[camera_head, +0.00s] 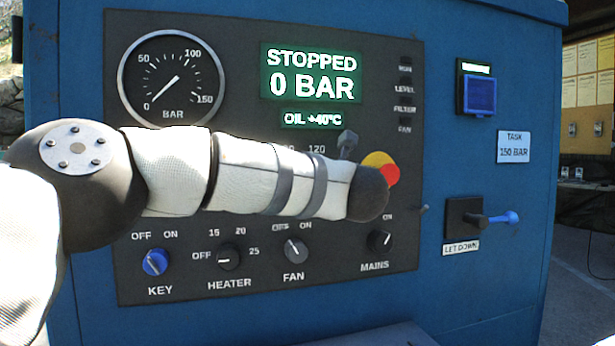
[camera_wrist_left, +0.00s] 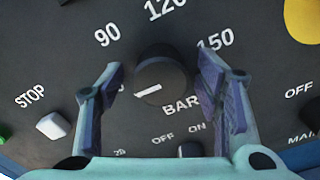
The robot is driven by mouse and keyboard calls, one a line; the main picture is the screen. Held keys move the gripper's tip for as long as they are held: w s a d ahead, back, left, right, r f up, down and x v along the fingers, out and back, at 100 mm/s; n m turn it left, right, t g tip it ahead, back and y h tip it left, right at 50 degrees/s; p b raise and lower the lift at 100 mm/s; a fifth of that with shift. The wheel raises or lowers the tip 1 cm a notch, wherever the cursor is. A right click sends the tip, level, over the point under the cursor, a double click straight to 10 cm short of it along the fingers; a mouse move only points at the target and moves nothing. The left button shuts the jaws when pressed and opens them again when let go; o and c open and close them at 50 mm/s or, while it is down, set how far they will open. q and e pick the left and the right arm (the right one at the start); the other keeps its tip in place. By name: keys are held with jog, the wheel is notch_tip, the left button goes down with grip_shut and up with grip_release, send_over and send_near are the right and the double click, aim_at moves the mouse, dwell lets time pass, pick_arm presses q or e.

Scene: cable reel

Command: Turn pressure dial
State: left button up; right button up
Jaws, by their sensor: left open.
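The pressure dial (camera_wrist_left: 165,80) is a round black knob with a white mark that points to the lower left. The numbers 90, 120 and 150 and the word BAR show around it. My left gripper (camera_wrist_left: 162,72) is open, with one finger on each side of the knob. Gaps show between the fingers and the knob, and I cannot tell how deep the fingers reach. In the head view my left arm hides the dial; only part of its scale, with 120, shows above the wrist. My right gripper is not in view.
The display (camera_head: 312,75) reads STOPPED, 0 BAR, and the gauge (camera_head: 173,80) stands near 0. A task card (camera_head: 514,147) says 150 BAR. A red and yellow button (camera_head: 382,165) is close by the wrist. The key (camera_head: 156,263), heater, fan and mains switches lie below the arm.

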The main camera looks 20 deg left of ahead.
pick_arm(q)
jog(key=c, duration=1.2)
jog(key=shift+o, duration=0.2)
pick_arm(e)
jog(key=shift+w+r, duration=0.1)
pick_arm(q)
jog(key=shift+s+r+m+p, duration=0.1)
jog(key=shift+r+m+p, duration=0.15)
jog(key=shift+m+p, duration=0.4)
jog(key=m+p, duration=0.2)
jog(key=m, duration=0.1)
jog(key=shift+r, duration=0.15)
jog(key=m, duration=0.2)
jog(key=m+p, duration=0.1)
jog(key=shift+f+m, duration=0.2)
jog(key=shift+m, duration=0.15)
jog(key=shift+f+m+p, duration=0.15)
jog(key=shift+m+p, duration=0.25)
jog(key=shift+m, duration=1.3)
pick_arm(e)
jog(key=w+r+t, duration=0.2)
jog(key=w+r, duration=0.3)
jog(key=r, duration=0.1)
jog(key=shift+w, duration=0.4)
pick_arm(q)
jog(key=shift+m, duration=0.3)
